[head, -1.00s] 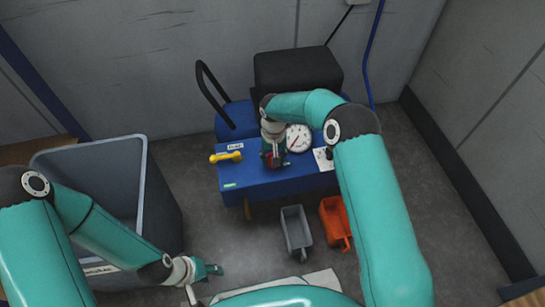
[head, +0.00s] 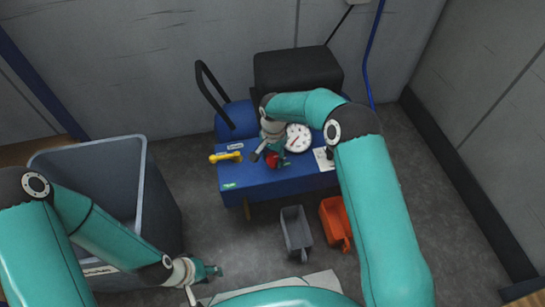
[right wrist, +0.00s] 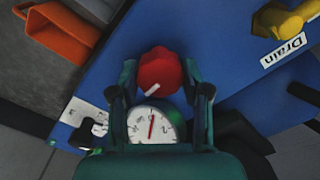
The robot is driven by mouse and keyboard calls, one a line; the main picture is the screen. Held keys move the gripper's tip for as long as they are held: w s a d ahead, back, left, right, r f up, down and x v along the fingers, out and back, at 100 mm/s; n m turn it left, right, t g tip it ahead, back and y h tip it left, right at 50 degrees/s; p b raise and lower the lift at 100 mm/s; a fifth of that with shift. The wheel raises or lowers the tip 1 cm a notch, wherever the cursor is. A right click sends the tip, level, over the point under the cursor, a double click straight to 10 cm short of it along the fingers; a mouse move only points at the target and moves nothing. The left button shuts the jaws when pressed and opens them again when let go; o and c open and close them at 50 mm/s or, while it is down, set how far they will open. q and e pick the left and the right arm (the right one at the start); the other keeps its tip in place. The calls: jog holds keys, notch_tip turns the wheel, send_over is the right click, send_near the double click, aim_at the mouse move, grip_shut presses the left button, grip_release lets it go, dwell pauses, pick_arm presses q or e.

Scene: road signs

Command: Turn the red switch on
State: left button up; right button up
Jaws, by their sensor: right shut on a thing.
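The red switch (right wrist: 160,68) is a rounded red knob with a white mark on the blue cart top (head: 240,177). It also shows in the head view (head: 271,160). My right gripper (right wrist: 162,80) is over it, with one finger on each side, shut on the knob. In the right wrist view the white mark points to the lower left. My left gripper (head: 214,271) is low at the left, away from the cart; its jaw opening is too small to tell.
A white dial gauge (head: 298,138) stands right beside the switch. A yellow valve handle (head: 226,157) with a "Drain" label (right wrist: 284,50) is to its left. A grey bin (head: 160,205), a grey scoop (head: 296,233) and an orange scoop (head: 335,222) stand around the cart.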

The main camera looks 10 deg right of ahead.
aim_at(274, 157)
dwell(0.4)
jog(key=o, duration=1.1)
jog(key=shift+o, duration=0.2)
notch_tip(274, 157, up, 12)
